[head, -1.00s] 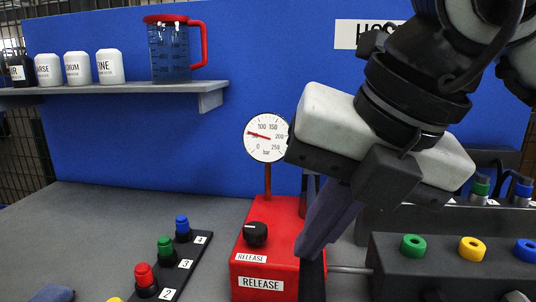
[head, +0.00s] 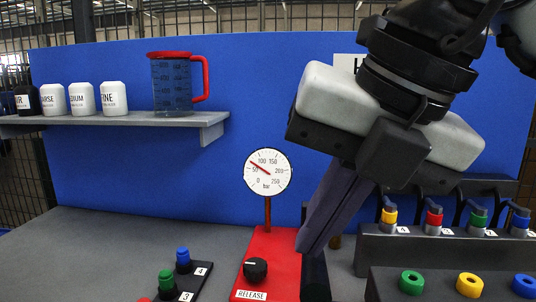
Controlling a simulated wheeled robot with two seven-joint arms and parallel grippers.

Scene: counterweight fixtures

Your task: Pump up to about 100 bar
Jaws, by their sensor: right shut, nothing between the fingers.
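The red pump unit (head: 270,252) stands on the bench with a black knob (head: 255,268) and a RELEASE label on it. Its round white gauge (head: 267,172) stands on a red post. The red needle points to the upper left, between the 50 and 100 bar marks. My right gripper (head: 310,243) is shut and empty, fingers angled down at the pump's right side. A dark upright part (head: 315,277), perhaps the pump lever, shows just below the fingertips; I cannot tell whether they touch. My left gripper is out of view.
A shelf (head: 130,121) at the left holds a measuring jug (head: 172,84) and several labelled bottles. A strip with coloured plugs (head: 185,270) lies left of the pump. Dark blocks with coloured rings (head: 411,282) and hose connectors (head: 433,217) stand at the right.

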